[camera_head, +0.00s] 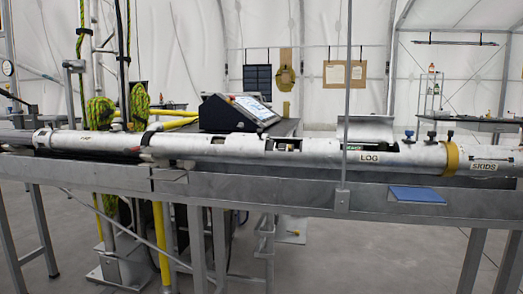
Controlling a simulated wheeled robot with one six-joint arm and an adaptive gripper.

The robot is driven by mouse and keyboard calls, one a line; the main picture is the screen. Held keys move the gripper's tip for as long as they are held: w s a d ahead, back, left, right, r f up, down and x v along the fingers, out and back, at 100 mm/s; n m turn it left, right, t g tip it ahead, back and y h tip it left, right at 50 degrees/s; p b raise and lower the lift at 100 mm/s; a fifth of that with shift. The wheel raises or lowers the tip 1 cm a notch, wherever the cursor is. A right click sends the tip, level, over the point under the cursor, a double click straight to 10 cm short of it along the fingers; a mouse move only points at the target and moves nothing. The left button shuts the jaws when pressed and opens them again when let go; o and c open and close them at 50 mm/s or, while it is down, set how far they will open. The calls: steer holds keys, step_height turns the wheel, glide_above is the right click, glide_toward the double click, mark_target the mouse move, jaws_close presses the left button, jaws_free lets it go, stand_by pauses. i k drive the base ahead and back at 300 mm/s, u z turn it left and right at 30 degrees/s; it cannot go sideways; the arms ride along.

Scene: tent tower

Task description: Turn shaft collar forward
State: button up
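A long white tube (215,146) lies level along a grey metal rail. It carries several bands, and I cannot tell for sure which one is the shaft collar. A dark band (148,143) with a light edge sits around the tube left of the middle. The tube has open cutouts and labels reading "LOG" (370,157) and "SKIDS" (484,166). My gripper is not in view.
The grey rail (270,184) spans the view on legs. A thin vertical pole (346,90) crosses in front of the tube. A tilted screen console (242,112) stands behind it. A blue plate (417,195) sticks out at the front right. Green-yellow ropes (101,112) hang at left.

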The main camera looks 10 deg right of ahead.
mark_target(282, 147)
steer(key=u, duration=1.55)
steer(key=i, duration=1.4)
steer(key=z, duration=1.05)
